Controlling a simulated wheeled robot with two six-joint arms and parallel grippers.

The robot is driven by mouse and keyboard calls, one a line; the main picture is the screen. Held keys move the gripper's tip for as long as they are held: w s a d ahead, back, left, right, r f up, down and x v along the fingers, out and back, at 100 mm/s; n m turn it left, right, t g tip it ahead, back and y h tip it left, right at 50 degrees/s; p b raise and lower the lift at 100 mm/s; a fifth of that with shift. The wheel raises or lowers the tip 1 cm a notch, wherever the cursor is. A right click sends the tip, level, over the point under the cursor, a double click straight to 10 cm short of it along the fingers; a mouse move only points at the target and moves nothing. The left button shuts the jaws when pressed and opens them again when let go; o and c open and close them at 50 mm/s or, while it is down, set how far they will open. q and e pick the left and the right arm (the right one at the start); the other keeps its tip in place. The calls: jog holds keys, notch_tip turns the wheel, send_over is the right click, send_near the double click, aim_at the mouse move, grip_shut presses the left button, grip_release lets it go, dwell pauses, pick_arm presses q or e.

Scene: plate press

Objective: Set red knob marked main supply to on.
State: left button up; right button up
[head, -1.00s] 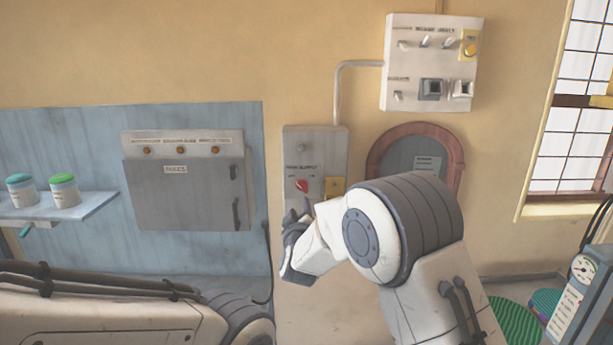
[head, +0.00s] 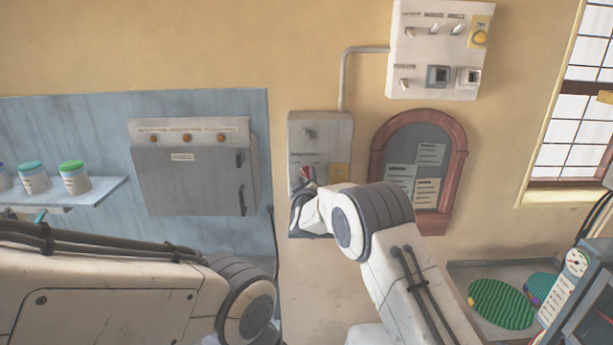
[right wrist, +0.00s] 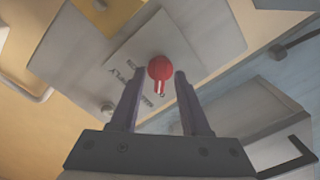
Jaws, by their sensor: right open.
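The red knob (head: 307,173) sits on the grey main supply box (head: 335,129) on the wall, partly hidden by my right gripper in the head view. In the right wrist view the red knob (right wrist: 160,69) shows its round cap and a handle with a pale tip, pointing toward the gripper. My right gripper (right wrist: 157,88) is open, its two dark fingers on either side of the knob's handle. I cannot tell whether they touch it. In the head view the right gripper (head: 301,196) is right at the knob. The left gripper is not in view.
A grey fuse cabinet (head: 190,180) hangs left of the supply box. A switch panel (head: 416,55) is above right, a framed notice board (head: 455,170) to the right. A shelf (head: 85,197) with jars is at the left.

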grip_shut()
jog(key=shift+f+m+b, duration=0.15)
jog(key=shift+m+b, duration=0.25)
jog(key=shift+b, duration=0.35)
jog(key=m+b, duration=0.6)
jog(key=b, duration=0.2)
jog(key=shift+m, duration=0.3)
jog(key=m+b, duration=0.4)
jog(key=m, duration=0.1)
jog(key=m+b, duration=0.3)
jog(key=m, duration=0.2)
jog(key=shift+r, duration=0.2)
jog(key=shift+d+m, duration=0.1)
jog(key=shift+m, duration=0.3)
